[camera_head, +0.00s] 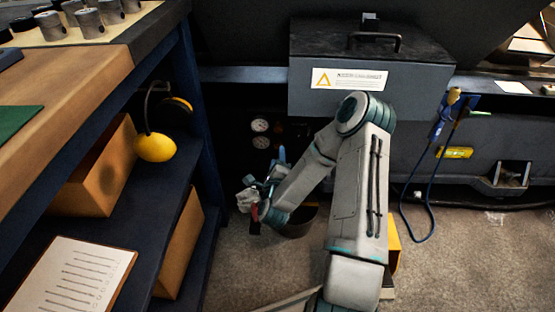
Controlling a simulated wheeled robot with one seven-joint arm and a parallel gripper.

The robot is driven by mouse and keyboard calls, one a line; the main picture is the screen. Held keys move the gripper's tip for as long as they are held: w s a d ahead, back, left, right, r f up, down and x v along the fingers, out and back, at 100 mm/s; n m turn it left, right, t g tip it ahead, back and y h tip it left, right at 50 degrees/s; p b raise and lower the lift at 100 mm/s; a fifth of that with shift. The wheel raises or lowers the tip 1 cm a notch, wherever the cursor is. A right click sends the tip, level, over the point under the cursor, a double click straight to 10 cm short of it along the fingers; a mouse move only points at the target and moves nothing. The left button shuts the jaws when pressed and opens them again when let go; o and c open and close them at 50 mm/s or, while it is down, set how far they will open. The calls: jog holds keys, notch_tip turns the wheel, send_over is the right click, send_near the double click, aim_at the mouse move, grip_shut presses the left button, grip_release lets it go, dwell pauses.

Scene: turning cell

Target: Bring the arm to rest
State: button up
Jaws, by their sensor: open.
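My arm rises from the bottom middle of the view, white with teal joint rings. It bends at an elbow high in front of the grey box and comes down to the left. My gripper (247,199) is at its end, left of the arm and low over the floor, beside the dark blue shelf unit. It is open. The gripper is small in the picture, and its fingers are partly hard to make out. I see nothing clearly held in it.
A workbench (95,82) with metal cylinders stands at left, over shelves with cardboard boxes (102,178), yellow ear defenders (155,147) and a clipboard (75,275). A grey lidded box (420,88) and machine are behind. A blue hose (405,210) hangs right. Floor (470,265) is clear at lower right.

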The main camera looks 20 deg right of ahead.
jog(key=shift+r, duration=0.1)
jog(key=s+a+r+n+g+y+p, duration=0.1)
jog(key=a+r+n+g+y+p, duration=0.25)
jog(key=r+n+p, duration=0.75)
jog(key=s+a+r+n+g+y+p, duration=0.15)
jog(key=a+r+n+y+p, duration=0.5)
jog(key=r, duration=0.95)
jog(key=s+r+n+g+h+p, duration=0.3)
jog(key=s+r+n+g+p, duration=0.5)
jog(key=s+r+p, duration=1.2)
jog(key=s+r+n, duration=0.1)
jog(key=s+r, duration=0.6)
jog(key=r, duration=0.3)
jog(key=shift+s+d+r+n+g+p, duration=0.2)
jog(key=shift+d+n+g+p, duration=0.1)
jog(key=shift+n+g, duration=0.1)
